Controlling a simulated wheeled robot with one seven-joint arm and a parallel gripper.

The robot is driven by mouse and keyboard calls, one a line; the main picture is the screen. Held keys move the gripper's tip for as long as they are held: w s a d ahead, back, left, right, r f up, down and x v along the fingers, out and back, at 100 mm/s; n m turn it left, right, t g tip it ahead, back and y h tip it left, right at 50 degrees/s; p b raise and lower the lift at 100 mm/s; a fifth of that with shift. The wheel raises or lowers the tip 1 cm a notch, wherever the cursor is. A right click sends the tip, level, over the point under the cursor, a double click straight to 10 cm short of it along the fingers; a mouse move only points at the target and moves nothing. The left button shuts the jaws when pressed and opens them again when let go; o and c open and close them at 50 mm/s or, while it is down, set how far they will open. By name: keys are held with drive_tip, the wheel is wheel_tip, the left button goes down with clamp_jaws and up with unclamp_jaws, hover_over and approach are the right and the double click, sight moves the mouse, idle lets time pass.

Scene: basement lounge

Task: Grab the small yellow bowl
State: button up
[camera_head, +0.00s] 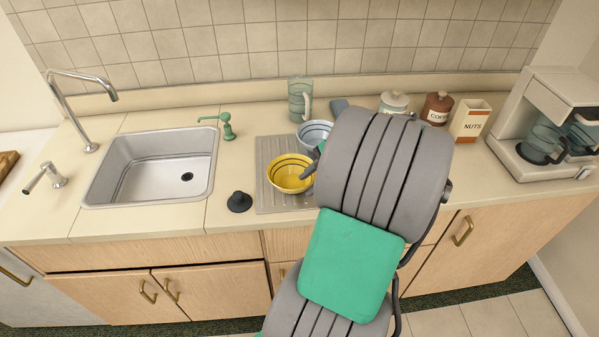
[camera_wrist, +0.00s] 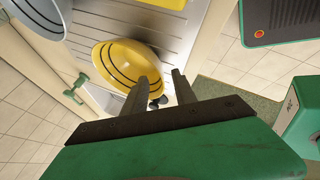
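The small yellow bowl (camera_head: 289,176) with dark stripes sits on the grey ribbed drainboard (camera_head: 272,203), right of the sink. In the wrist view the yellow bowl (camera_wrist: 118,62) is just beyond my fingertips. My gripper (camera_wrist: 160,78) is open. Its left finger overlaps the bowl's near edge, and part of the rim shows between the two fingers. A gap remains between the rim and the right finger; I cannot tell whether either finger touches the bowl. In the head view my arm hides most of the gripper, with a dark finger at the bowl's right side.
A pale striped bowl (camera_head: 314,133) stands close behind the yellow one. A glass pitcher (camera_head: 299,98) is at the back. A black stopper (camera_head: 239,202) lies left of the drainboard. Canisters (camera_head: 437,108), a nuts box (camera_head: 471,121) and a coffee maker (camera_head: 545,125) are right. The sink (camera_head: 152,170) is empty.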

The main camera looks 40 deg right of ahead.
sight(304, 186)
drive_tip(key=p+x, duration=0.1)
drive_tip(key=x, duration=0.3)
drive_tip(key=shift+w+a+f, duration=0.1)
drive_tip(key=shift+w+a, duration=0.05)
clamp_jaws()
idle(1.1)
